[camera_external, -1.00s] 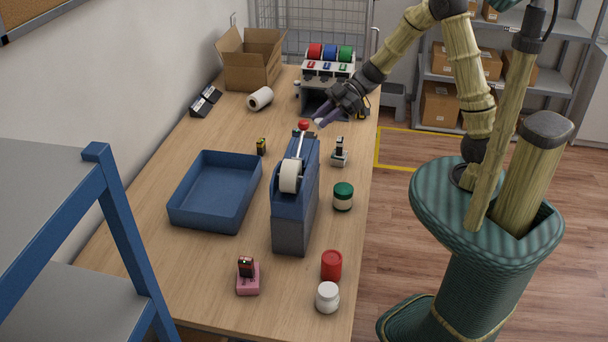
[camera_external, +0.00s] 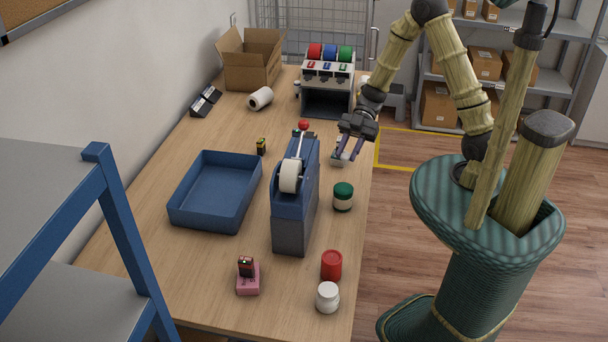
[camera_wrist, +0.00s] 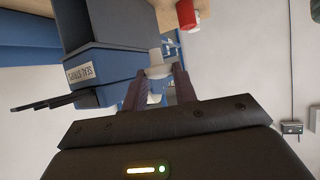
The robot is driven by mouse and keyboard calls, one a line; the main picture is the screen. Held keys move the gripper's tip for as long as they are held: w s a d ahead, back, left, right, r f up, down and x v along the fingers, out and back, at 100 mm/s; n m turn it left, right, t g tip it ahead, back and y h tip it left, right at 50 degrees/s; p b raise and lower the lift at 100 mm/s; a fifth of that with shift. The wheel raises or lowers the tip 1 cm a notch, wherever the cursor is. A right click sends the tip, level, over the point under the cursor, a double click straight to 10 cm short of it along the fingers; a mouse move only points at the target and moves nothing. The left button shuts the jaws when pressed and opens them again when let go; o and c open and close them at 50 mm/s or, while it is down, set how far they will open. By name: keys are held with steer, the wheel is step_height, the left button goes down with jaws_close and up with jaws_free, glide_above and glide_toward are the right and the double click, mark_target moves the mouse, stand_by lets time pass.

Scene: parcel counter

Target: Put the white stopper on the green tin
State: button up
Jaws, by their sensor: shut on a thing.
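My gripper (camera_external: 347,154) is over the right side of the counter, beyond the green tin, with its fingers pointing down toward the counter. In the wrist view my gripper (camera_wrist: 158,86) is shut on the white stopper (camera_wrist: 157,85), a small pale piece partly covered by the fingers.
The blue tape dispenser (camera_external: 292,215) stands left of the green tin. A red tin (camera_external: 331,265) and a white jar (camera_external: 327,297) stand nearer the camera. A blue tray (camera_external: 216,191) lies left. A small grey stand (camera_external: 337,160) is partly hidden by my gripper.

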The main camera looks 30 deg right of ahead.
glide_above(345, 185)
steer(key=shift+s+f, duration=0.15)
steer(key=shift+f, duration=2.25)
steer(key=shift+f, duration=0.1)
steer(key=shift+f, duration=2)
steer(key=shift+f, duration=0.15)
steer(key=o, duration=0.9)
steer(key=shift+o, duration=0.2)
